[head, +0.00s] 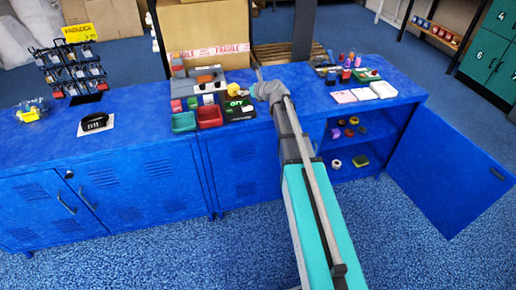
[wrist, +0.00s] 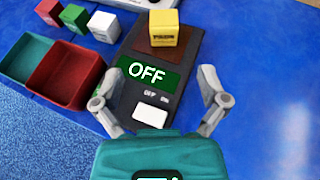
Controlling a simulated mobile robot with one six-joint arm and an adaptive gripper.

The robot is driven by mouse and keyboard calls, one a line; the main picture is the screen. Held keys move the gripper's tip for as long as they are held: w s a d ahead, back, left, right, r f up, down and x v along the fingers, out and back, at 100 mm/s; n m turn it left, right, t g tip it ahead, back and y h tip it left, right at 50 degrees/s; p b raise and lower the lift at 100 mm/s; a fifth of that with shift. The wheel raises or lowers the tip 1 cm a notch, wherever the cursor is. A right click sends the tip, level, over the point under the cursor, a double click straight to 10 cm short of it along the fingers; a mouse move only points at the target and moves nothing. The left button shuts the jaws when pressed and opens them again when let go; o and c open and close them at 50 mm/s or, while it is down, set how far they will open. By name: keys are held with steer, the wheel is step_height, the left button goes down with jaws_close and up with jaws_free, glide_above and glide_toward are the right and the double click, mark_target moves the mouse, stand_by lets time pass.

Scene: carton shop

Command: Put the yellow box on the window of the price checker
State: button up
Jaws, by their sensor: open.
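The yellow box (wrist: 163,28) rests upright on the dark brown window of the price checker (wrist: 122,99), as the wrist view shows. Below the window a green display reads OFF. Below that are the marks OFF and ON and a white switch block (wrist: 151,113). My gripper (wrist: 158,78) is open and empty, its fingers spread to either side of the display end of the checker, apart from the yellow box. In the head view the yellow box (head: 233,88) shows small beside my gripper (head: 258,84), and my wrist covers part of the checker.
Red (wrist: 65,80) and green (wrist: 24,50) trays stand left of the checker, with small green, red and white boxes behind. A padlock rack (head: 70,68) stands far left. A cabinet door (head: 445,170) hangs open at right.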

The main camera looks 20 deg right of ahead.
steer(key=s+a+f+n+g, duration=0.1)
steer(key=s+n, duration=0.1)
steer(key=s+a+f+n+g, duration=0.1)
steer(key=s+n, duration=0.1)
steer(key=n, duration=0.1)
steer(key=s+a+f+n+g, duration=0.1)
steer(key=s+a+n, duration=0.1)
steer(key=s, duration=0.1)
steer(key=shift+f+n, duration=0.25)
steer(key=shift+n, duration=0.15)
steer(key=s+f+n+g+h, duration=0.1)
steer(key=s+f+n+g, duration=0.1)
steer(key=s+n, duration=0.5)
steer(key=s+f+n+g+h, duration=0.2)
steer(key=s+f+n+g, duration=0.1)
steer(key=s+n, duration=0.5)
steer(key=s+f+n+g+h, duration=0.2)
steer(key=s+n+g, duration=0.2)
steer(key=s+n, duration=0.4)
steer(key=s, duration=0.4)
steer(key=shift+s+f, duration=0.35)
steer(key=shift+f, duration=0.05)
steer(key=shift+r, duration=0.1)
step_height(320, 180, up, 19)
steer(key=p, duration=1.9)
